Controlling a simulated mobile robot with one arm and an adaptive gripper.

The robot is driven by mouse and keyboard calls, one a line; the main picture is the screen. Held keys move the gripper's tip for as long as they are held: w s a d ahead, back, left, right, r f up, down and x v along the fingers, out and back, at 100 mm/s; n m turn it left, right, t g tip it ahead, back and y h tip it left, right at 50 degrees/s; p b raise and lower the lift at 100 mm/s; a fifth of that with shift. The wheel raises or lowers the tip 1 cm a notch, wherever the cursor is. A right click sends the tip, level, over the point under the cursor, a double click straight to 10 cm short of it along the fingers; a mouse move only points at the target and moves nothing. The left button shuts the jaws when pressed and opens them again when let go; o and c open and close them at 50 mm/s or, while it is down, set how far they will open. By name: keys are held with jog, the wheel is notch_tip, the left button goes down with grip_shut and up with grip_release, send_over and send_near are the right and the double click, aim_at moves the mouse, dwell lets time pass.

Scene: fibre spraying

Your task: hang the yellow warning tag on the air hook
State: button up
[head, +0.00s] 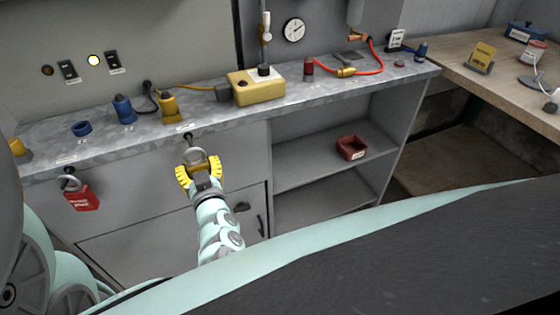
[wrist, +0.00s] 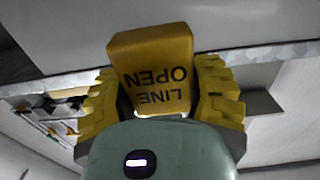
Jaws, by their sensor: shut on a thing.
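My gripper (head: 198,171) is shut on a yellow tag (wrist: 152,60) with the words "LINE OPEN", upside down in the wrist view between the yellow fingers. In the head view a grey loop (head: 197,154) stands up above the fingers; most of the tag is hidden there. A small dark hook (head: 188,136) sticks out of the cabinet front under the bench edge, just above the loop. I cannot tell whether loop and hook touch. A label sits above this hook, too small to read.
A red tag with a grey shackle (head: 82,196) hangs on another hook at the left. The bench top (head: 300,94) holds a yellow box (head: 256,88), blue and yellow fittings and a red hose (head: 376,58). A red bin (head: 351,147) sits on the open shelf.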

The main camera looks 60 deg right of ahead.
jog(key=shift+w+d+f+b, duration=0.25)
jog(key=shift+w+d+b, duration=0.2)
jog(key=shift+w, duration=0.3)
jog(key=shift+w+d+f+b, duration=0.25)
jog(key=shift+w+d+b, duration=0.15)
jog(key=shift+w, duration=0.4)
jog(key=shift+w+d+f+b, duration=0.3)
jog(key=shift+w+d, duration=0.2)
jog(key=shift+w, duration=0.25)
jog(key=o, duration=1.3)
jog(key=shift+s, duration=0.1)
